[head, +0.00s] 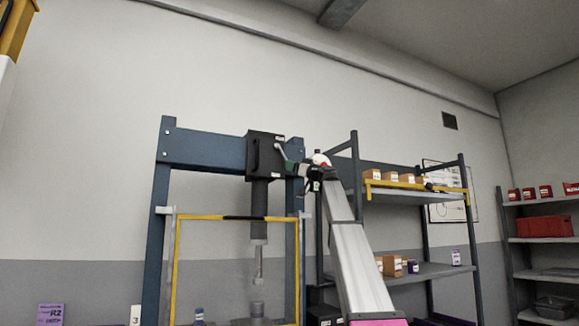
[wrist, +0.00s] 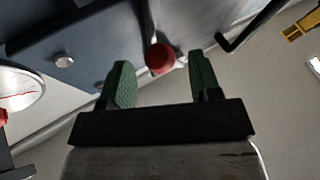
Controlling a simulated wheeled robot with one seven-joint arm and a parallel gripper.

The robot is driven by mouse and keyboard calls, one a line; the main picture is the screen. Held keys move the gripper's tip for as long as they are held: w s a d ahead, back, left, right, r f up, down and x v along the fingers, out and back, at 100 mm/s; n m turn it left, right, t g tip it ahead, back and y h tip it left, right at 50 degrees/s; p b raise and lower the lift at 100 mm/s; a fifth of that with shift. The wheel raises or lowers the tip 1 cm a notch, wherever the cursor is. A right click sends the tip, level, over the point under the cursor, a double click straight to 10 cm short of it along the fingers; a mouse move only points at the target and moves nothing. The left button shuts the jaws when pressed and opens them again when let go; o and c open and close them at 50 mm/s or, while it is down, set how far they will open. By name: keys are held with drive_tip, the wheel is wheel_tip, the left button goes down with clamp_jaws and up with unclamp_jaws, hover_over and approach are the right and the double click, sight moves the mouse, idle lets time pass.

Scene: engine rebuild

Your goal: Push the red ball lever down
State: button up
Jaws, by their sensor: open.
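In the head view my gripper (head: 305,172) is beside the press's black head (head: 265,156), at the top right of the blue frame (head: 205,150).
A yellow-edged guard frame (head: 176,265) stands before the press. To its right are a shelf with small boxes (head: 420,270) and a rack with a red bin (head: 545,227). In the wrist view a dial gauge (wrist: 22,90) is left and a bent black rod (wrist: 250,28) right.

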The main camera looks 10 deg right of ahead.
drive_tip(key=v, duration=0.7)
drive_tip(key=shift+s+d+f, duration=0.2)
drive_tip(key=shift+s+d, duration=0.05)
drive_tip(key=shift+s, duration=0.05)
